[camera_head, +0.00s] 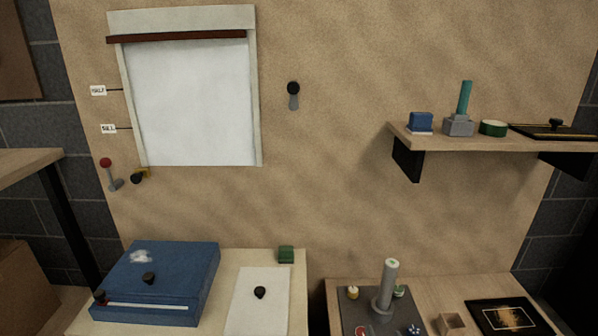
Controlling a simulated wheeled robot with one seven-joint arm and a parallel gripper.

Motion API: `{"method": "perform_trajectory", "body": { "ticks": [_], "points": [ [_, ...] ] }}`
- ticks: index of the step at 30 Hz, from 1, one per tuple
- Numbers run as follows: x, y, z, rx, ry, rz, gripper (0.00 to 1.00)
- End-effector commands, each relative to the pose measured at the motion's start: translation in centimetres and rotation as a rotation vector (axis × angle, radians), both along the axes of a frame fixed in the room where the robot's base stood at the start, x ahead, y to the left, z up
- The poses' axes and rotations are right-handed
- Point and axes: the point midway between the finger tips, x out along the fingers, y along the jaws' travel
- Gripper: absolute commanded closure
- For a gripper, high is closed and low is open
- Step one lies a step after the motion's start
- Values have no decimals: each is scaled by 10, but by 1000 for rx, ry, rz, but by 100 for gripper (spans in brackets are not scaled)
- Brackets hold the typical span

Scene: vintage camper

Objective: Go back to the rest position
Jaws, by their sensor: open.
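My gripper and arm do not show in the head camera view. The task names no object. In front of me is a tan wall panel (340,200) with a white framed board (190,100) that has a dark red bar across its top. A red-knobbed lever (108,172) sits to the lower left of the board. A black knob on a grey stem (293,95) is on the wall to its right.
A pale counter at lower left holds a blue box (165,280), a white plate (258,300) and a green block (286,254). A wooden counter at lower right holds a grey post (387,288) and a black framed picture (508,317). A wall shelf (480,143) carries small items.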

Motion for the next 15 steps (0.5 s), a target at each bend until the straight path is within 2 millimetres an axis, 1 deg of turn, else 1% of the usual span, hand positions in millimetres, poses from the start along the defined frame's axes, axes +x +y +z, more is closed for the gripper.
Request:
{"method": "perform_trajectory", "body": {
  "ticks": [1, 8, 9, 11, 12, 14, 15],
  "points": [
    [-22, 0, 1, -21, -35, 12, 42],
    [-114, 2, 30, -114, -199, 60, 42],
    [-131, 3, 37, -129, -222, 66, 42],
    [-156, 4, 47, -148, -256, 74, 42],
    [-172, 4, 55, -161, -276, 79, 42],
    [-197, 5, 66, -177, -304, 84, 42],
    [-214, 6, 74, -188, -321, 88, 42]
  ]
}}
